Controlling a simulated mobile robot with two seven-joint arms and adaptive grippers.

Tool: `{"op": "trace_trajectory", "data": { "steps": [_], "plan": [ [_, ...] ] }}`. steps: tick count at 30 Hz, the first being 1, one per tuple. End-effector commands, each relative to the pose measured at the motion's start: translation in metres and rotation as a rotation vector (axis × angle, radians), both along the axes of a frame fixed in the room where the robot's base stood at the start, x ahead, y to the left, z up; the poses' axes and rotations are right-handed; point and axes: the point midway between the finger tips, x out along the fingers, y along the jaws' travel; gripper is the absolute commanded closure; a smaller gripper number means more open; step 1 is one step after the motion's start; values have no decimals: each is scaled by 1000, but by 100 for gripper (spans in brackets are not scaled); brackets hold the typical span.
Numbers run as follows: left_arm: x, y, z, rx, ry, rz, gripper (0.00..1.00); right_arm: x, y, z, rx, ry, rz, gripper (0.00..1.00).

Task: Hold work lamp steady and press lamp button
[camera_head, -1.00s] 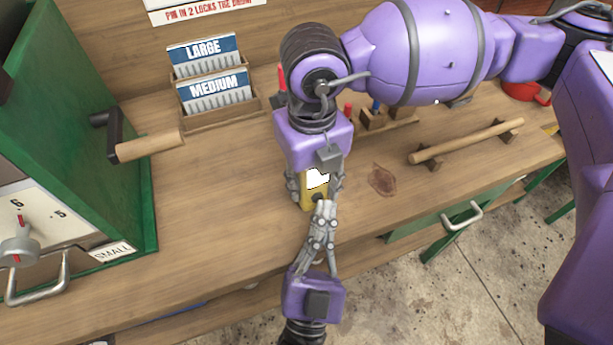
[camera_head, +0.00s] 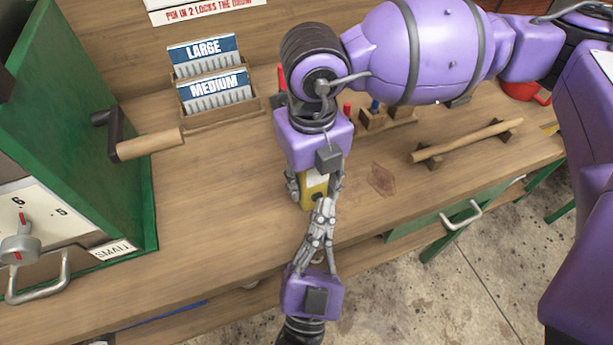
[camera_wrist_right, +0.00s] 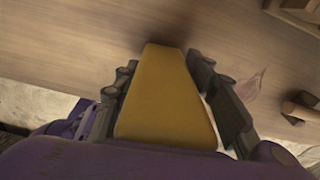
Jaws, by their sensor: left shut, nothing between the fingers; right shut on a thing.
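The yellow work lamp (camera_head: 312,188) stands at the front edge of the wooden bench, with a pale panel on its front. My right gripper (camera_head: 315,186) reaches down from above and is shut around its sides. In the right wrist view the lamp's yellow body (camera_wrist_right: 165,95) fills the space between the fingers. My left gripper (camera_head: 324,203) comes from below. It is shut and empty, its fingertips at the lamp's lower front. A small dark spot, perhaps the button, shows beside the fingertips; I cannot tell whether they touch it.
A green machine (camera_head: 85,130) with a wooden-handled crank (camera_head: 150,144) stands at left. A card rack (camera_head: 215,118) labelled LARGE and MEDIUM is behind. A wooden rod (camera_head: 465,143) on supports lies at right. Bench between crank and lamp is clear.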

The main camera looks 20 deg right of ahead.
Motion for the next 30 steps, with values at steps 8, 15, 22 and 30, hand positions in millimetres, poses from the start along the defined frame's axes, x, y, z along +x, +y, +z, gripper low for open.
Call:
{"op": "trace_trajectory", "data": {
  "steps": [8,15,22,30],
  "plan": [
    [-11,0,2,-1,-3,3,100,-1,0,0,0,2,0,95],
    [-12,-1,1,-2,-3,2,100,0,0,0,0,2,0,95],
    [-27,-2,0,-1,0,2,100,0,0,0,0,1,0,95],
    [-54,-5,0,-1,-1,2,100,0,0,0,0,1,0,95]
  ]
}}
